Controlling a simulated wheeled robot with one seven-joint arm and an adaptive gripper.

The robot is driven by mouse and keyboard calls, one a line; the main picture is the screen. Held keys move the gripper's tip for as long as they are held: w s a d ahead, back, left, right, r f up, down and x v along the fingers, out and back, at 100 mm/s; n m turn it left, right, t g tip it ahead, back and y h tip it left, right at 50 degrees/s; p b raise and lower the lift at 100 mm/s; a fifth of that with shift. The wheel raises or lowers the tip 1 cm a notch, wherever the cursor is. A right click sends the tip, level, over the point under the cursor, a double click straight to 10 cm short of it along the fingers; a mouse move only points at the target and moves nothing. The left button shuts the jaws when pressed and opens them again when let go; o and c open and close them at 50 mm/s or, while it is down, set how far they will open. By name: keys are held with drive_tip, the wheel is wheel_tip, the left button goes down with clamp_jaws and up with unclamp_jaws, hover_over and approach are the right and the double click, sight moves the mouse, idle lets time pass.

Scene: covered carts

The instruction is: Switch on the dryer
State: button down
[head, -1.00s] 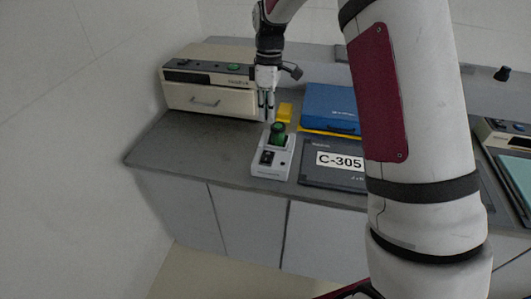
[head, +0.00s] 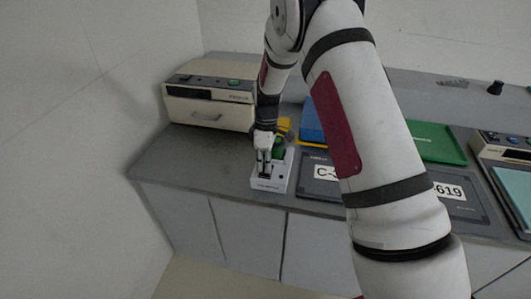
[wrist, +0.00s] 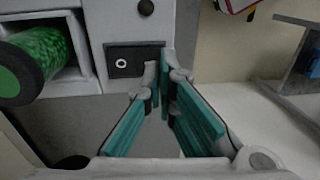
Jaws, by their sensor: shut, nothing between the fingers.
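A small white unit (head: 282,184) stands near the counter's front edge. A green cylinder (head: 279,146) sits in its holder and also shows in the wrist view (wrist: 36,58). No readable label tells me whether this unit is the dryer. In the wrist view a dark switch (wrist: 124,68) with a white ring mark is on the unit's face (wrist: 100,20). My gripper (head: 263,174) points down over the switch end of the unit. In the wrist view its teal fingers (wrist: 160,76) are shut and empty, with the tips over the switch's right part. I cannot tell if they touch.
A beige machine (head: 209,112) with a drawer and a green button stands behind at the left. A blue box (head: 311,125) and a green tray (head: 434,142) lie to the right. A dark labelled panel (head: 316,186) is beside the unit. The counter's left part is clear.

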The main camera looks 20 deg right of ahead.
drive_tip(key=shift+f, duration=0.45)
drive_tip(key=shift+f, duration=0.1)
drive_tip(key=shift+s+a+f, duration=0.1)
drive_tip(key=shift+s+f, duration=0.05)
drive_tip(key=shift+f, duration=0.25)
drive_tip(key=shift+w+d+r+b, duration=0.35)
drive_tip(key=shift+w+r+b, duration=0.1)
drive_tip(key=shift+w+b, duration=0.2)
drive_tip(key=shift+s+r, duration=0.1)
